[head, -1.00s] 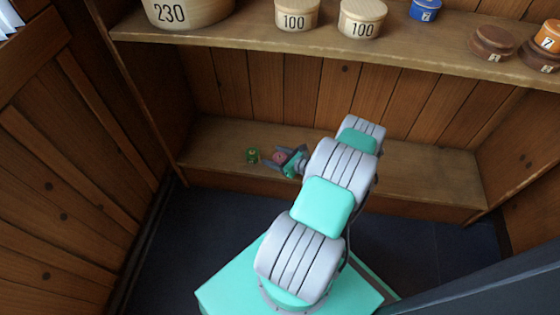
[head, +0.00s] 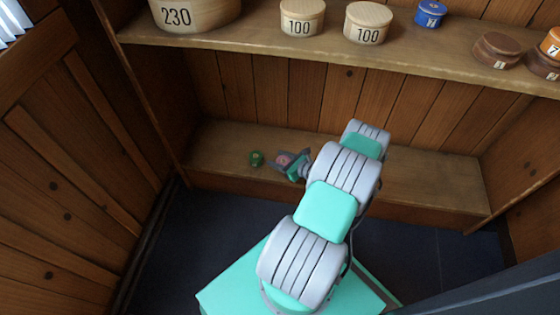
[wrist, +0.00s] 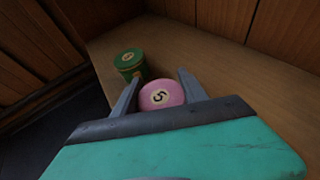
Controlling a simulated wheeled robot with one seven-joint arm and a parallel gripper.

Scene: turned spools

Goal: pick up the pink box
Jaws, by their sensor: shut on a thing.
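The pink box (wrist: 161,94) is a small round box with a 5 on its pale lid. In the wrist view it sits between the two fingers of my gripper (wrist: 157,92), which is shut on it. In the head view the pink box (head: 283,159) shows between the fingers of my gripper (head: 282,160) over the lower shelf. I cannot tell whether its underside touches the shelf.
A green round box (wrist: 130,63) stands on the lower shelf, left of the pink box; it also shows in the head view (head: 256,158). The lower shelf (head: 420,178) is bare to the right. The upper shelf (head: 260,42) above holds several round boxes.

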